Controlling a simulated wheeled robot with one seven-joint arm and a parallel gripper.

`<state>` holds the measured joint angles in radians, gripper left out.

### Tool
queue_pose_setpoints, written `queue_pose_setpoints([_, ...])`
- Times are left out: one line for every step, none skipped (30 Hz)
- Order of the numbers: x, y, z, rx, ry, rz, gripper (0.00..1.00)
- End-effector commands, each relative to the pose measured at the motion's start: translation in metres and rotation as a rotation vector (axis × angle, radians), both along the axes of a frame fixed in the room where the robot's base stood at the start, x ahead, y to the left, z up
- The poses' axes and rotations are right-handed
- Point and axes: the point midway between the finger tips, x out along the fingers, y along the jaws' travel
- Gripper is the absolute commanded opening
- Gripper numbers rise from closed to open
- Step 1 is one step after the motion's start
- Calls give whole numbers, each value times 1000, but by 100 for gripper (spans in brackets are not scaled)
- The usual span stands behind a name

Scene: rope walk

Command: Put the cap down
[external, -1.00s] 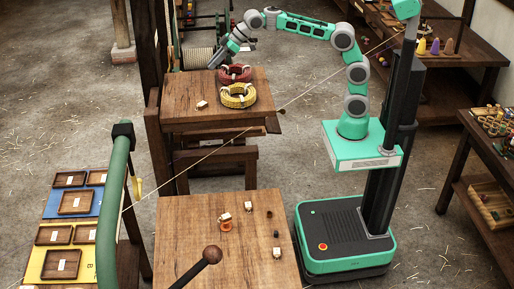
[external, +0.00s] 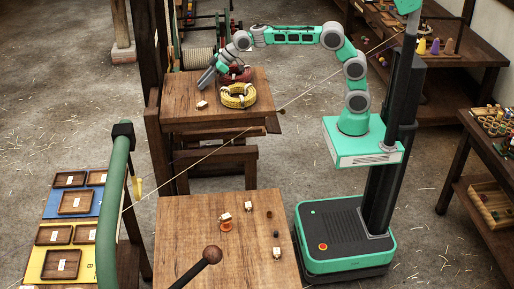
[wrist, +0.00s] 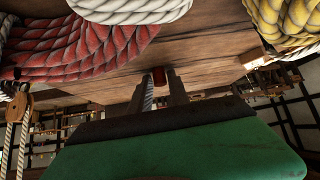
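My gripper (external: 203,84) is low over the left part of the back wooden table (external: 190,120), left of the coils. In the wrist view its two fingers (wrist: 161,80) are close together, with a small red-brown piece (wrist: 158,76) between their tips. I take this piece to be the cap; its shape is mostly hidden and it is too small to make out in the external view. Whether it touches the table, I cannot tell.
A red rope coil (external: 240,73) and a yellow coil (external: 238,96) lie just right of my gripper. A small white-tagged piece (external: 201,104) lies near the table's left front. A taut line (external: 285,105) crosses before the table. The nearer table (external: 185,225) holds several small pieces.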

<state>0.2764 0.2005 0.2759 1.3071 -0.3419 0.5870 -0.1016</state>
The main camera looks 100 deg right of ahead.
Motion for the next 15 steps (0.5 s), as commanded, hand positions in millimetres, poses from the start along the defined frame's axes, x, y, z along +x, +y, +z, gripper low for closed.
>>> queue_pose_setpoints([0, 0, 0, 0, 0, 0, 27])
queue_pose_setpoints([0, 0, 0, 0, 0, 0, 29])
queue_pose_setpoints([0, 0, 0, 0, 0, 0, 33])
queue_pose_setpoints([0, 0, 0, 0, 0, 0, 35])
queue_pose_setpoints([0, 0, 0, 0, 0, 0, 38])
queue_pose_setpoints([0, 0, 0, 0, 0, 0, 38])
queue_pose_setpoints([0, 0, 0, 0, 0, 0, 38])
queue_pose_setpoints([0, 0, 0, 0, 0, 0, 38])
queue_pose_setpoints([0, 0, 0, 0, 0, 0, 38])
queue_pose_setpoints([0, 0, 0, 0, 0, 0, 38])
queue_pose_setpoints([0, 0, 0, 0, 0, 0, 38])
queue_pose_setpoints([0, 0, 1, 0, 0, 0, 38])
queue_pose_setpoints([0, 0, 3, 0, 0, 0, 38])
queue_pose_setpoints([0, 0, 6, 0, 0, 0, 38])
queue_pose_setpoints([-2, -1, 7, -1, -1, -1, 38])
